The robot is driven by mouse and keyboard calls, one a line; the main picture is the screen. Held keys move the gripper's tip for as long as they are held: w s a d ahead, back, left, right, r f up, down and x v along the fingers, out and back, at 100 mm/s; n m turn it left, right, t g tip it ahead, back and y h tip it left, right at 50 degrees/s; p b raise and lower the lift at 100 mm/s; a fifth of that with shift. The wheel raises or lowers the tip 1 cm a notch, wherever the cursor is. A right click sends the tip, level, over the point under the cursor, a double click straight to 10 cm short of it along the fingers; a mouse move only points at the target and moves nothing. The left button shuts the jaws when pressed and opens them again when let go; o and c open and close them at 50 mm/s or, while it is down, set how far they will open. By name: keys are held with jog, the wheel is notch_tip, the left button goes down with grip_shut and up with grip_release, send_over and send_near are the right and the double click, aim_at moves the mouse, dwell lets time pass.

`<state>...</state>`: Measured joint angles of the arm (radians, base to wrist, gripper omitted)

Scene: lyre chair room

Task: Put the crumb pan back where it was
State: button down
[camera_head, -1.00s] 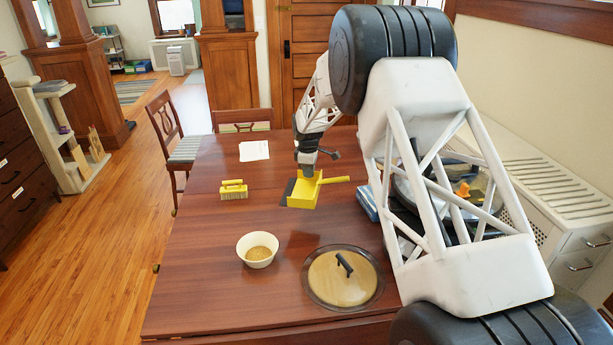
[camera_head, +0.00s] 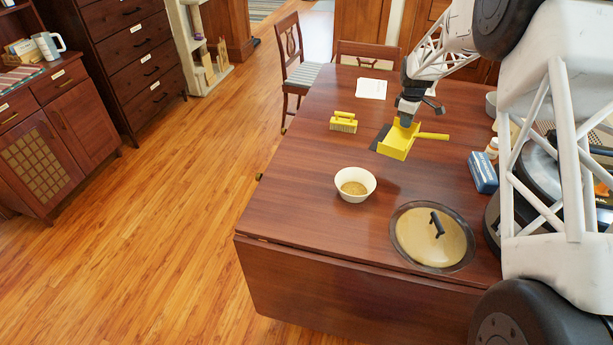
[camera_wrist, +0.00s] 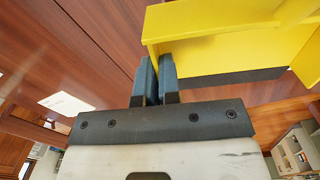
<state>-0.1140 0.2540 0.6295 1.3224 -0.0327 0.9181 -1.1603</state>
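The crumb pan (camera_head: 398,142) is yellow, with a straight handle (camera_head: 433,136) pointing right. It is low over the table, beside a dark flat patch; I cannot tell whether it touches the surface. My gripper (camera_head: 406,120) is at the pan's back edge. In the wrist view my gripper (camera_wrist: 158,68) has its fingers close together at a wall of the yellow pan (camera_wrist: 225,42), apparently pinching it. The fingertips' contact is partly hidden. A yellow brush (camera_head: 343,124) with pale bristles stands left of the pan.
A white bowl (camera_head: 355,184) with brown crumbs and a round lid (camera_head: 420,238) with a dark handle are at the front of the table (camera_head: 300,195). A blue box (camera_head: 483,173) is at right, near my arm. White paper (camera_head: 372,88) lies behind. The table's left side is clear.

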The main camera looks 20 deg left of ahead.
jog(key=s+a+f+n, duration=0.1)
jog(key=s+a, duration=0.2)
jog(key=a, duration=0.6)
jog(key=s+a+n, duration=0.1)
jog(key=s+a, duration=0.3)
jog(key=a, duration=0.6)
jog(key=s+a+f+n, duration=0.1)
jog(key=s+a, duration=0.3)
jog(key=a, duration=0.6)
jog(key=shift+a+f, duration=0.25)
jog(key=shift+f, duration=0.05)
jog(key=shift+f, duration=3.15)
jog(key=shift+f, duration=0.1)
jog(key=shift+f, duration=1.75)
jog(key=shift+f, duration=0.15)
jog(key=c, duration=1.3)
grip_release()
